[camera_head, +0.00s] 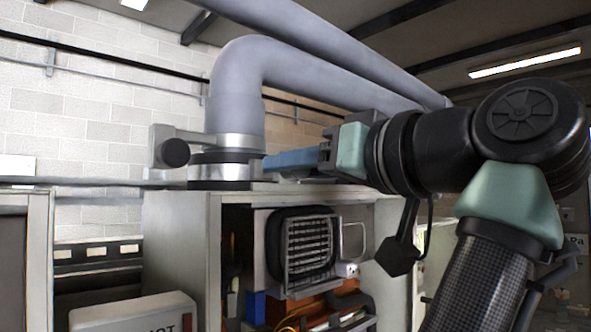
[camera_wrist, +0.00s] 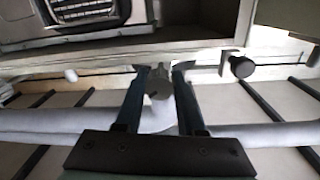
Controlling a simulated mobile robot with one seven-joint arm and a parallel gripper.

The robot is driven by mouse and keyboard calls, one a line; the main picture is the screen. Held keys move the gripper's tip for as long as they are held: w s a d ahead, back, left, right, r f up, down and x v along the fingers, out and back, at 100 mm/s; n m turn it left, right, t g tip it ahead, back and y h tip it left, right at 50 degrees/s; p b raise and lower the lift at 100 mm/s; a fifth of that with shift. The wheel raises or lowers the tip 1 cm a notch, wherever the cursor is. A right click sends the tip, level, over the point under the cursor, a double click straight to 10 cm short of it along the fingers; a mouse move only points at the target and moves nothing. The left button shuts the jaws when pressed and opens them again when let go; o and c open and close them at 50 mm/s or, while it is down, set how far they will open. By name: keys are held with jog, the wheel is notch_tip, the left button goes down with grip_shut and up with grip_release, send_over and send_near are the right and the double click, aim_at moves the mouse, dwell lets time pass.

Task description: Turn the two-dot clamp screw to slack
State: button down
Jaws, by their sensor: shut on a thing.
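A clamp (camera_head: 229,146) wraps the foot of a thick grey pipe on top of a pale cabinet. A dark round knob (camera_head: 175,152) sticks out on its left; a dark knob also shows at right in the wrist view (camera_wrist: 241,66). My gripper (camera_head: 268,161) reaches in from the right with blue fingers, at the right side of the clamp. In the wrist view my gripper (camera_wrist: 161,76) has its fingers on both sides of a round grey screw head (camera_wrist: 158,83) and is shut on it. I see no dot marks on either, so I cannot tell which is two-dot.
The grey pipe (camera_head: 238,95) rises, bends and runs right overhead, above my arm. The cabinet (camera_head: 180,235) is open at the front, with a black-grilled unit (camera_head: 304,247) inside. A white box (camera_head: 133,312) stands lower left. A block wall is behind.

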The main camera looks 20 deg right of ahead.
jog(key=n+b, duration=0.2)
jog(key=shift+f+n, duration=0.15)
jog(key=shift+n, duration=0.15)
jog(key=shift+n+b, duration=0.5)
jog(key=shift+n, duration=0.8)
jog(key=shift+r, duration=0.2)
jog(key=c, duration=0.5)
grip_release()
jog(key=shift+f, duration=0.15)
